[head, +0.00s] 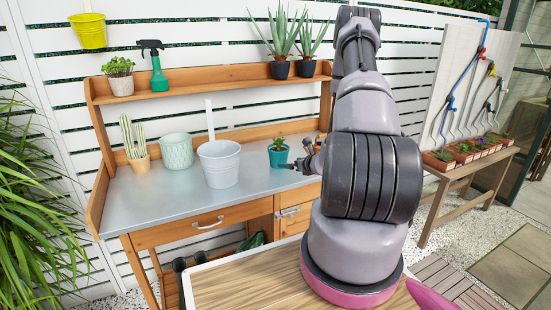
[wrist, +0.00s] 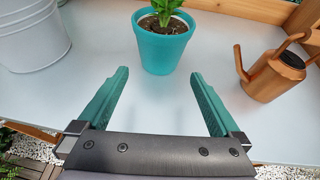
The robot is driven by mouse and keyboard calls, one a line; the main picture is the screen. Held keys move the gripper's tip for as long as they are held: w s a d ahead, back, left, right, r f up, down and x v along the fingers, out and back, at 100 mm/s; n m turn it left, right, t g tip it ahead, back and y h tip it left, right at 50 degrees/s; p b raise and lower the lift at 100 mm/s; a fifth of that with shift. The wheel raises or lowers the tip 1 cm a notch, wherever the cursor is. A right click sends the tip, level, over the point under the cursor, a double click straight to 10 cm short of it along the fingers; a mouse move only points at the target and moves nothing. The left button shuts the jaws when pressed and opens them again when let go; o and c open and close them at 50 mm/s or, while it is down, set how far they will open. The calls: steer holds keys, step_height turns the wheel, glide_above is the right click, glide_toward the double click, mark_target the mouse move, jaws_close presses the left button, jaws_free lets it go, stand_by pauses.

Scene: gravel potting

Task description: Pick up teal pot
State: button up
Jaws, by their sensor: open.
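The teal pot (head: 278,158) stands upright on the grey bench top, with dark soil and a green plant in it. In the wrist view the teal pot (wrist: 161,52) is at top centre, ahead of my fingertips. My gripper (wrist: 159,75) is open and empty, with its two green fingers spread wider than the pot. The pot sits just beyond the fingertips, roughly centred between them. In the head view my gripper (head: 287,166) is small and dark at the pot's right front, partly hidden by my arm.
A white bucket (head: 219,168) stands left of the pot, and a copper watering can (wrist: 275,75) stands to its right. A pale green planter (head: 177,153) and a potted cactus (head: 136,150) are further left. A wooden shelf (head: 200,84) runs above the bench's back.

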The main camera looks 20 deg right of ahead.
mark_target(283, 161)
steer(key=x, duration=0.9)
steer(key=shift+w, duration=0.15)
steer(key=shift+r, duration=0.1)
steer(key=c, duration=1.1)
